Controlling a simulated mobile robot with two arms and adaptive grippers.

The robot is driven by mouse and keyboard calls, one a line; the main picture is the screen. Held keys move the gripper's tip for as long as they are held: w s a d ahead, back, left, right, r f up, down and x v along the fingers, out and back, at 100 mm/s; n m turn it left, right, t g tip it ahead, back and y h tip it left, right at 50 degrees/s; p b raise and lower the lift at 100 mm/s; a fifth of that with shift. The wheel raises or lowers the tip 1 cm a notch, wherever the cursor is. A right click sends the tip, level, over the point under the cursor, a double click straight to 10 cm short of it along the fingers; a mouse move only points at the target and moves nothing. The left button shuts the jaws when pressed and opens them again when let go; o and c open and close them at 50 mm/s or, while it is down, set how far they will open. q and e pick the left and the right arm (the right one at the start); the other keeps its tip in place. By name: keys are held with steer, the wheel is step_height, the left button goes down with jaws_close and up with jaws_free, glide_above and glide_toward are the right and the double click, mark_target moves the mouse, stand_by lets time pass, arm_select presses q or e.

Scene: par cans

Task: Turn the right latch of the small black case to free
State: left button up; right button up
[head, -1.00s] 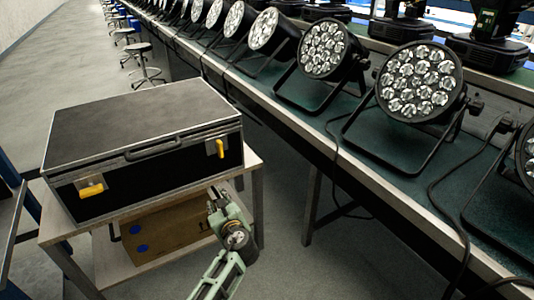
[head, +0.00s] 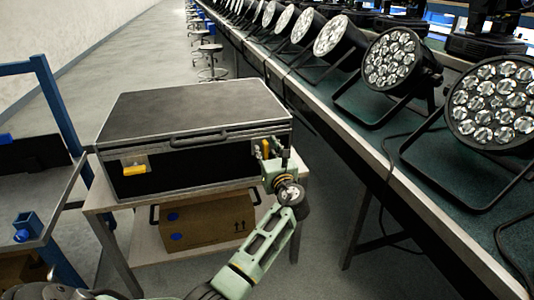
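The small black case (head: 195,167) stands closed, with metal edges and a front handle (head: 200,138), on a light wooden stand. Its right latch (head: 265,148) has a yellow tab that points roughly upright, partly hidden by my gripper. The left latch (head: 134,170) has its yellow tab lying roughly level. My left gripper (head: 272,155) is in front of the case's right end, its fingers apart at the right latch. Whether they touch the tab I cannot tell. My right gripper is out of view.
A cardboard box (head: 208,222) sits on the stand's (head: 140,240) lower shelf. A long green-topped bench (head: 400,185) with several par cans (head: 393,58) runs along the right, cables hanging from it. A blue-framed rack (head: 62,130) stands at left. Stools (head: 211,62) line the aisle behind.

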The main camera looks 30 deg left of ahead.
arm_select(q)
steer(key=shift+c, duration=0.4)
jaws_close()
